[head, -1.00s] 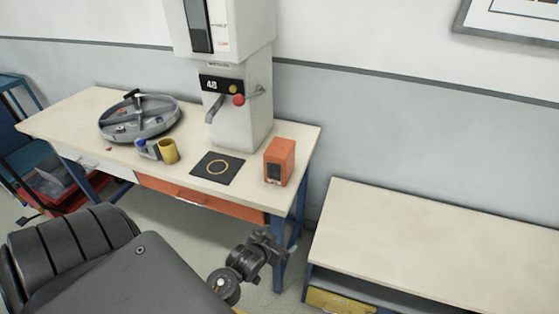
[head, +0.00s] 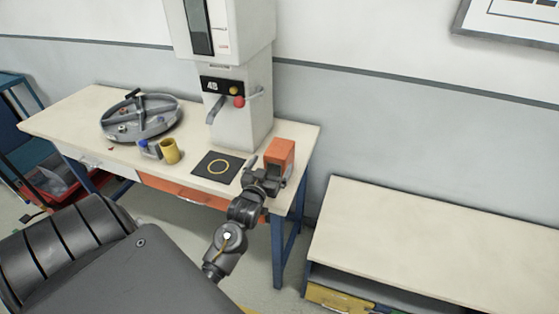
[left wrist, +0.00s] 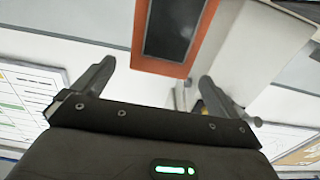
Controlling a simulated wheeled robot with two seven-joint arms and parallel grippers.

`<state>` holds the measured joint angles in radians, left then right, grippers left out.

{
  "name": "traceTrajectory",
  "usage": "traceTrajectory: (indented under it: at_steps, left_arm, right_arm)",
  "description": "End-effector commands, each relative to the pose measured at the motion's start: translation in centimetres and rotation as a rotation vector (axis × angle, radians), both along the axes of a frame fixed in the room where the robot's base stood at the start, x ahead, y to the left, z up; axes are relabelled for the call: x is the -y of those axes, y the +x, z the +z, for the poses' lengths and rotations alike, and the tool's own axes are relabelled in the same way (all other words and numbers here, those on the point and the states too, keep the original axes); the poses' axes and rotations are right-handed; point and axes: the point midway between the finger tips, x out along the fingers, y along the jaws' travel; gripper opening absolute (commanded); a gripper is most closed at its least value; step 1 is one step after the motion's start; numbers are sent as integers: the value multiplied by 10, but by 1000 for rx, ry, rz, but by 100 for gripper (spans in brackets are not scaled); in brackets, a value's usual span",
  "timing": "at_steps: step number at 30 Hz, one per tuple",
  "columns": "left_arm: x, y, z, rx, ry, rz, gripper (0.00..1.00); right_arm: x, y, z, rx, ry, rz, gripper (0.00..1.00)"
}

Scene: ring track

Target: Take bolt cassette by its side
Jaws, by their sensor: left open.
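The bolt cassette, an orange box (head: 281,150) with a dark front panel, stands upright at the right end of the workbench. My left gripper (head: 267,170) is open in front of it and hides its lower front in the head view. In the left wrist view, the cassette (left wrist: 139,60) shows its dark panel at the top, beyond and between the two spread fingers (left wrist: 156,75). Nothing is between the fingers, and the cassette appears apart from them. My right gripper is not in view.
On the workbench (head: 75,117) are a black mat (head: 203,171) with a yellow ring, a yellow cup (head: 170,151), a round grey tray (head: 150,125) and a tall white press (head: 240,120) behind the cassette. A lower bench (head: 430,240) stands at right.

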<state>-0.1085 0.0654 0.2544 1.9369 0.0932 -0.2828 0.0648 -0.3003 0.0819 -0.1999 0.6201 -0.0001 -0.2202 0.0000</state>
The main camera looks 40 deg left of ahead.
Motion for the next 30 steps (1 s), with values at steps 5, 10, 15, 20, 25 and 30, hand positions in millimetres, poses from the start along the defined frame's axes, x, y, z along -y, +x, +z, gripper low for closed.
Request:
traceTrajectory:
  at_steps: [5,10,15,20,25,30]
  left_arm:
    - [-6,16,1,0,0,0,98]
    - [-6,20,1,-1,0,-1,98]
    - [-14,40,7,-1,0,0,98]
    - [-21,60,5,-1,0,0,98]
    - [-23,67,3,-1,0,-1,98]
    - [-23,67,2,-1,0,-1,98]
  right_arm:
    - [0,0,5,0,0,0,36]
    - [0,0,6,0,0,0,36]
    - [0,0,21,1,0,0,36]
    - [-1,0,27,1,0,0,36]
    - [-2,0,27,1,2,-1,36]
    - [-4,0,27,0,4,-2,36]
